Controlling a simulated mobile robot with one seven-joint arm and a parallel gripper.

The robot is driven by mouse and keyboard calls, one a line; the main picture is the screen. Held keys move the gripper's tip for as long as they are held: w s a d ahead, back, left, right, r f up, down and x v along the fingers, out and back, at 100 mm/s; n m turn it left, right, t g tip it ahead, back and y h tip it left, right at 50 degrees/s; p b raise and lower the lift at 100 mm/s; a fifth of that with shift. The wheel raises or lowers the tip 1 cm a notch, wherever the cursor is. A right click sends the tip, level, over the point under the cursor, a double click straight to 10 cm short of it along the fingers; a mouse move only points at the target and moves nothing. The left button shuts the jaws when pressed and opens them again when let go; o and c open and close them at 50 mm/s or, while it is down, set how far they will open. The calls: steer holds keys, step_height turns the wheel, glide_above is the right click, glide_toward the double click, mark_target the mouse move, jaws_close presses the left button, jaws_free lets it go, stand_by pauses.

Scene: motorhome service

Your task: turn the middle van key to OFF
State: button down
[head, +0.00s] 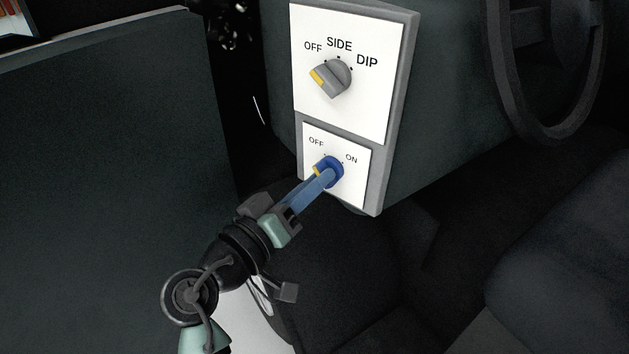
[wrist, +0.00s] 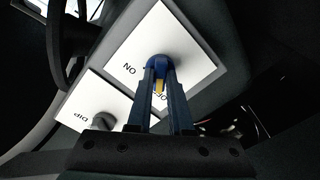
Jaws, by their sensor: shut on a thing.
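A blue key-like knob (head: 333,165) sits on the lower white plate (head: 346,193), marked OFF at upper left and ON at right. It also shows in the wrist view (wrist: 168,62). Its yellow mark is on the left side in the head view; in the wrist view it lies between my fingers, on the side of the OFF label. My gripper (head: 321,180) is shut on this knob, its long blue fingers (wrist: 160,78) on either side of it. The fingers hide part of the OFF label in the wrist view.
Above it is a grey knob (head: 333,78) with a yellow mark, on a plate marked OFF, SIDE and DIP. A steering wheel (head: 548,70) is at upper right and a dark seat (head: 575,260) at lower right. A dark panel (head: 110,170) stands at left.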

steer(key=shift+n+p, duration=0.35)
steer(key=shift+n, duration=0.35)
steer(key=c, duration=0.8)
jaws_free()
steer(key=v, duration=1.3)
steer(key=shift+b, duration=0.3)
